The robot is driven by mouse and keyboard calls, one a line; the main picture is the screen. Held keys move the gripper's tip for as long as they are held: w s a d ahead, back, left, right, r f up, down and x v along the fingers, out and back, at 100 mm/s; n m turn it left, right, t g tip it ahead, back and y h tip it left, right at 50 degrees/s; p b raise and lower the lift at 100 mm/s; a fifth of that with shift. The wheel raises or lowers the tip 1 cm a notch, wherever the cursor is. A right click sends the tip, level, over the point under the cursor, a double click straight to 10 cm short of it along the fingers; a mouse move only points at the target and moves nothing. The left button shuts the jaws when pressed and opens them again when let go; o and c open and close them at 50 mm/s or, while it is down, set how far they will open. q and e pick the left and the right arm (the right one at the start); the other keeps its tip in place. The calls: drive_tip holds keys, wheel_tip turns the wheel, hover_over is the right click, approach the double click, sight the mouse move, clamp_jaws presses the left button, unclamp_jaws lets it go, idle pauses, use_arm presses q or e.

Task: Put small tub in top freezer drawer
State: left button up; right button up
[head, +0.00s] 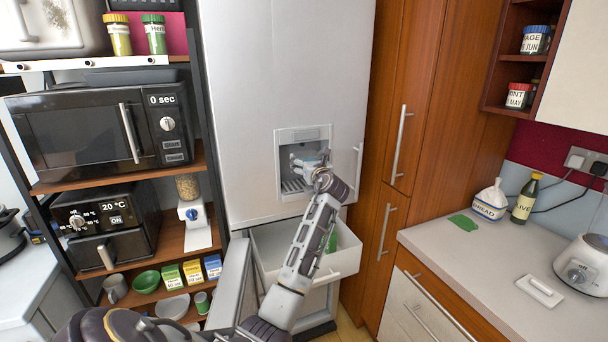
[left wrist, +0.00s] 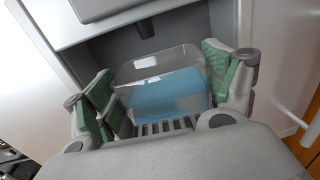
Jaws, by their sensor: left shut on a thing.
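The small tub (left wrist: 165,98) is clear plastic with something light blue inside. In the left wrist view it sits between the green-padded fingers of my left gripper (left wrist: 168,100), which is shut on it. In the head view my left gripper (head: 310,166) is in front of the fridge's dispenser recess (head: 301,134), and the tub is mostly hidden there. The top freezer drawer (head: 345,273) is pulled out below, under my left forearm. Something green shows inside it at the right. My right gripper is not in view.
The lower freezer door (head: 232,283) stands open left of the drawer. Shelves with a microwave (head: 105,130) are at left.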

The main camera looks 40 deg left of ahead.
use_arm(q)
drive_tip(key=x, duration=0.2)
drive_tip(key=shift+a+r, duration=0.1)
drive_tip(key=shift+a, duration=0.3)
drive_tip(key=shift+w+a+f, duration=0.1)
drive_tip(key=shift+f, duration=1)
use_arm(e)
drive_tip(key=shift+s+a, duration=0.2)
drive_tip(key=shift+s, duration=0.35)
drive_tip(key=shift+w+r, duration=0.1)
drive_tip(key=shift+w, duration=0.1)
